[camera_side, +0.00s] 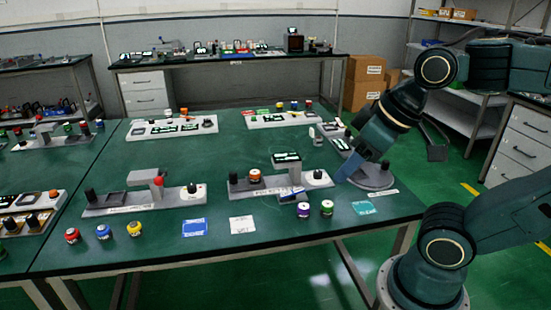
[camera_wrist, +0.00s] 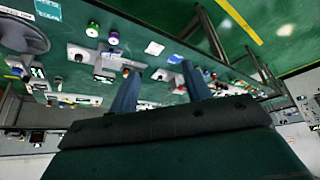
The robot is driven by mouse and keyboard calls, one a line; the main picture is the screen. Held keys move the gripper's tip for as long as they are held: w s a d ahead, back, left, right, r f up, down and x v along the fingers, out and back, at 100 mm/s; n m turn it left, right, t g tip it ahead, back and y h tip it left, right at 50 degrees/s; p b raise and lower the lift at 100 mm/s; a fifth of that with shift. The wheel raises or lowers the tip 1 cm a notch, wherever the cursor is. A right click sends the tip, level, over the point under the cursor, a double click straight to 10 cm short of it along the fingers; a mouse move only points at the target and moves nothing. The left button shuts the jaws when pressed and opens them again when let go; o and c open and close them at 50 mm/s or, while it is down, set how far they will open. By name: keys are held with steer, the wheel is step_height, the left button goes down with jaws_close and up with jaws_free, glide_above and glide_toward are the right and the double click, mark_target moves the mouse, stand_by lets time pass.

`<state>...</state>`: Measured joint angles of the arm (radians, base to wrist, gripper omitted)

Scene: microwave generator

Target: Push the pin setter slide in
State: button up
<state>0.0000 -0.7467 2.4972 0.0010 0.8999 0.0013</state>
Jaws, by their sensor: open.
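I cannot read which fixture is the pin setter, and no slide stands out clearly. A grey fixture (camera_side: 240,186) at the front middle carries a brown-and-red knob (camera_side: 255,176), a dark screen (camera_side: 286,158), a blue part and a white dial at its right end. Another grey fixture (camera_side: 330,131) lies behind my gripper and is partly hidden by it. My gripper (camera_side: 343,176) points down and left above the table, right of the front middle fixture. In the wrist view its two blue fingers (camera_wrist: 160,84) are spread apart with nothing held between them.
Purple (camera_side: 303,210) and green (camera_side: 327,208) capped jars stand at the front edge, close to my gripper. A front left fixture (camera_side: 125,206) has a red-topped post. Blue (camera_side: 195,227) and white (camera_side: 241,224) cards lie in front. More fixtures stand at the back; the table middle is clear.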

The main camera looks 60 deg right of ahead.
steer(key=w+d+r+m, duration=0.3)
steer(key=w, duration=0.8)
steer(key=m+g+h, duration=0.3)
steer(key=m+h, duration=0.1)
steer(key=m, duration=0.5)
glide_above(233, 174)
steer(key=s+a, duration=0.2)
steer(key=a, duration=0.2)
step_height(233, 174, down, 19)
steer(key=shift+s, duration=0.15)
steer(key=shift+f, duration=0.2)
steer(key=x, duration=1.3)
steer(key=shift+f, duration=0.3)
steer(key=shift+s, duration=0.1)
jaws_close()
